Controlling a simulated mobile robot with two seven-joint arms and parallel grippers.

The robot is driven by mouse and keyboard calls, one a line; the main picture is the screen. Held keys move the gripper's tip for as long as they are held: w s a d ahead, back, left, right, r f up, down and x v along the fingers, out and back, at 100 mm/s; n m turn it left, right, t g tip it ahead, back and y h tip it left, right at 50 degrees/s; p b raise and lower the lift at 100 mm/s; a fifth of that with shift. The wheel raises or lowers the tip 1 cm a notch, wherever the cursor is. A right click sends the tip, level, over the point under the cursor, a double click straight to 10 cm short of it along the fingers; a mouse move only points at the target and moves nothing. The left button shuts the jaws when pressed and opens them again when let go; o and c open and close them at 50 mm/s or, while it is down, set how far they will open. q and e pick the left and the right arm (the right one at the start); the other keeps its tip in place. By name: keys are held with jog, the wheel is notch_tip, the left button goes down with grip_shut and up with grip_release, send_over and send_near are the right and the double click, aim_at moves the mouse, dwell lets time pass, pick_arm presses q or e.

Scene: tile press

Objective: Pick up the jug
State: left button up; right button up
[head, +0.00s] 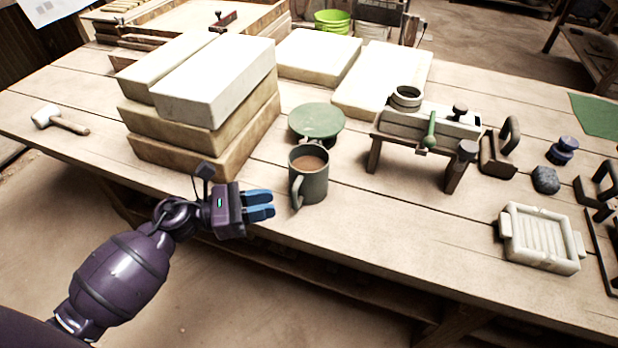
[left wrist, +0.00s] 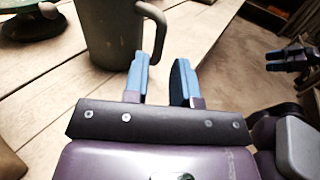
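The jug (head: 314,186) is a dark grey-green vessel with brown liquid in it. It stands upright near the table's front edge, its handle (head: 297,193) toward the front left. My left gripper (head: 272,204) is just left of the jug, open and empty, its blue fingers pointing at the handle. In the left wrist view, the jug (left wrist: 112,35) is beyond the fingertips (left wrist: 160,62), and its handle lines up roughly with the gap between them. My right gripper (left wrist: 275,61) shows small at the right of the left wrist view, its fingers apart and empty.
A round green turntable (head: 316,120) stands behind the jug. Stacked pale blocks (head: 200,130) are behind my left gripper. A small bench (head: 415,147) with a press stands right of the jug. A white ribbed tray (head: 541,239) lies front right. Table before the bench is clear.

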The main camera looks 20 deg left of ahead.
aim_at(296, 206)
pick_arm(q)
jog(key=shift+x, duration=3.2)
grip_shut()
